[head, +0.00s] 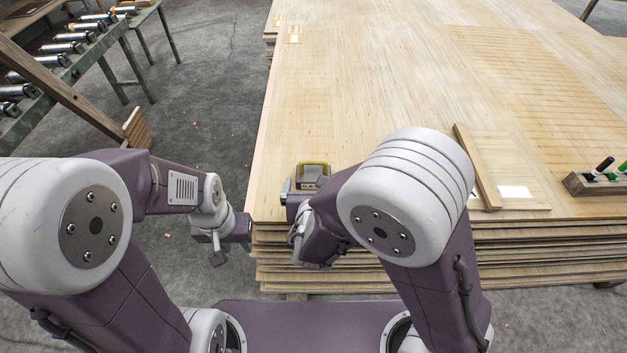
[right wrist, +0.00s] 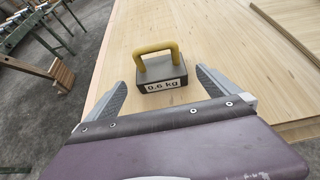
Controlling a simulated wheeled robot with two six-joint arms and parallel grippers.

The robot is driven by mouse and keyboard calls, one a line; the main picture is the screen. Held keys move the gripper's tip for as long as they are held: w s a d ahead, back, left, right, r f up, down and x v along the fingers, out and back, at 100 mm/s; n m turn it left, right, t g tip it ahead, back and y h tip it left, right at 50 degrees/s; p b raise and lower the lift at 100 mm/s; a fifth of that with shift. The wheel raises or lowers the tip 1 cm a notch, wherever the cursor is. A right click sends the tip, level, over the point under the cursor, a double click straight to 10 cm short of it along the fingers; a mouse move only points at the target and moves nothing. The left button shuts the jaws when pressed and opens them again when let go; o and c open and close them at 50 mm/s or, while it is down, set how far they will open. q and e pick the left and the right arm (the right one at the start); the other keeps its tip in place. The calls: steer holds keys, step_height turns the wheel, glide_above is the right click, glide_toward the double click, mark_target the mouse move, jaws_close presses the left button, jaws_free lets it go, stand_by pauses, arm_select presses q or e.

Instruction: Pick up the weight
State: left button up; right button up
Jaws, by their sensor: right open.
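The weight (head: 313,178) is a dark grey block with a yellow handle, standing upright on the veneer stack near its left front corner. In the right wrist view the weight (right wrist: 161,82) shows a white "0,6 kg" label on its near face. My right gripper (head: 304,189) is open just in front of the weight; in its wrist view the two fingers (right wrist: 160,90) point toward it, one to each side, with nothing held. My left gripper (head: 234,248) hangs left of the stack, apart from the weight; its jaw opening cannot be made out.
The veneer stack (head: 370,100) has a wide bare top around the weight. A wooden strip (head: 477,166) and a small board (head: 513,172) lie to the right. A wooden block with markers (head: 597,183) stands at the far right. A roller conveyor (head: 62,62) stands at the left.

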mark_target(314, 161)
steer(key=shift+x, duration=1.15)
steer(key=b+x, duration=0.1)
steer(key=x, duration=0.3)
steer(key=shift+w+r+b, duration=0.1)
steer(key=shift+w+b, duration=0.05)
steer(key=shift+b, duration=0.2)
steer(key=shift+w, duration=0.4)
steer(key=c, duration=1.9)
steer(key=shift+d+r+p, duration=0.1)
steer(key=shift+r+p, duration=1.15)
steer(key=shift+r, duration=1.15)
steer(key=shift+c, duration=0.2)
steer(key=s+d+r+b, duration=0.4)
steer(key=s+d+r, duration=0.2)
steer(key=d, duration=0.3)
steer(key=shift+d, duration=0.4)
